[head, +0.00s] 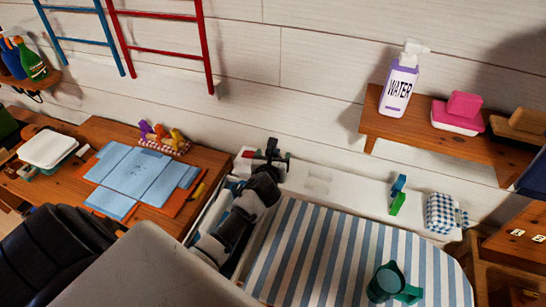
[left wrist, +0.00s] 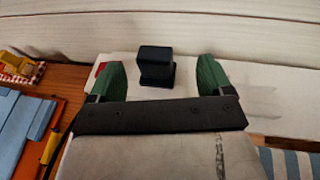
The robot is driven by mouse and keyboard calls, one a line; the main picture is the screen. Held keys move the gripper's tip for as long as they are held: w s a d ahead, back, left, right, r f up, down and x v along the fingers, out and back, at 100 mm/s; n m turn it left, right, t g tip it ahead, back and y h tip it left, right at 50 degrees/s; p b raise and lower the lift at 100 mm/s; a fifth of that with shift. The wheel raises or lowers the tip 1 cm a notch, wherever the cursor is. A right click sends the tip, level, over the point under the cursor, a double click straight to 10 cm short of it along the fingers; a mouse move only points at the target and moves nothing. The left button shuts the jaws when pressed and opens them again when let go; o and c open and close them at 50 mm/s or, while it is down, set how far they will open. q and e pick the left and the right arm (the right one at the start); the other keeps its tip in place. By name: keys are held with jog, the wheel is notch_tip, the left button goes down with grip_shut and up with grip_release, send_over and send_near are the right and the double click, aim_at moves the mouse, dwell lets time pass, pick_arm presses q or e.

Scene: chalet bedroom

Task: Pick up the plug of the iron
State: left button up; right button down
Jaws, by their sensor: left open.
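My left gripper (head: 270,158) reaches over the white ledge behind the striped board. In the left wrist view its two green fingers (left wrist: 156,80) are apart, with nothing clasped between them. A small black block (left wrist: 155,62), which looks like the plug, stands upright on the white surface between and slightly beyond the fingers. Gaps show on both sides of it, and I see no contact. In the head view my gripper largely hides that spot, so I cannot make out the plug there. I cannot identify the iron's body for sure. My right gripper is not in view.
A wooden desk (head: 160,217) with blue sheets is left.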

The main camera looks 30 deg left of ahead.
pick_arm(q)
jog(key=x, duration=0.4)
jog(key=shift+a+f, duration=0.1)
jog(key=shift+a, duration=0.25)
jog(key=shift+w+a+f, duration=0.1)
jog(key=shift+w, duration=0.2)
jog(key=shift+a, duration=0.1)
jog(key=c, duration=0.9)
jog(key=shift+c, duration=0.6)
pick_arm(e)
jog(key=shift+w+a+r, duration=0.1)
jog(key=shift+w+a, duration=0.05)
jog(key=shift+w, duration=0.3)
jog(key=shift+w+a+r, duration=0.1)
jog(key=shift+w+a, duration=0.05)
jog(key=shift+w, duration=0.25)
